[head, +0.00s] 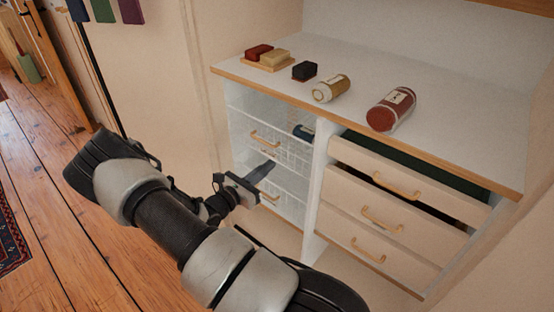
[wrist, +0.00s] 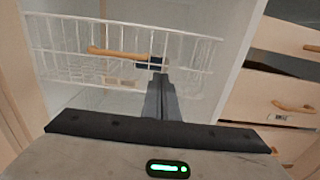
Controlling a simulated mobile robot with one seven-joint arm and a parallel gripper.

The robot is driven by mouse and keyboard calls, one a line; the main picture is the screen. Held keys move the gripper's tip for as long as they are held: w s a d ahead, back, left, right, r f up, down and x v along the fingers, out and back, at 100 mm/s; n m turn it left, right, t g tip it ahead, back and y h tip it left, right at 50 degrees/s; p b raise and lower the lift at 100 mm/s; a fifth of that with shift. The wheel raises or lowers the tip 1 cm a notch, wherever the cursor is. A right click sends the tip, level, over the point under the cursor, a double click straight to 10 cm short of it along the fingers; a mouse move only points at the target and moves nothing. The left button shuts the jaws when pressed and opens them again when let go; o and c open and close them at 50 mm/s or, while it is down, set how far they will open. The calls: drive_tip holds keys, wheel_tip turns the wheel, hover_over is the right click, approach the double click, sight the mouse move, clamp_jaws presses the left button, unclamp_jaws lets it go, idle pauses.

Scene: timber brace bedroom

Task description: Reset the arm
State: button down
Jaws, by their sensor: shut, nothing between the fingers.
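My gripper (head: 266,167) is in front of the white wire-basket drawers at the left of the cabinet. Its fingers are together with nothing between them. In the wrist view the closed fingers (wrist: 160,82) point toward a white wire basket (wrist: 60,42) with a wooden handle (wrist: 115,53). My arm reaches up from the bottom of the head view, bends at the left and comes back toward the cabinet.
The white cabinet top (head: 440,92) holds a red block (head: 259,51), a tan block (head: 275,58), a black block (head: 305,70), a tan jar (head: 331,88) and a red jar (head: 391,109) lying down. Right drawers (head: 385,178) stand partly open.

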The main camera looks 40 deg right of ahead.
drive_tip(key=s+a, duration=0.1)
drive_tip(key=a, duration=0.6)
drive_tip(key=s+a+r+m+t+y, duration=0.1)
drive_tip(key=s+a+r+m+y, duration=0.9)
drive_tip(key=r, duration=0.4)
drive_tip(key=s+a+r+m+t+y, duration=0.1)
drive_tip(key=s+a+r+m+y, duration=0.85)
drive_tip(key=r, duration=0.55)
wheel_tip(320, 180, up, 19)
drive_tip(key=a+h+p, duration=0.2)
drive_tip(key=p, duration=1.8)
drive_tip(key=shift+m, duration=0.35)
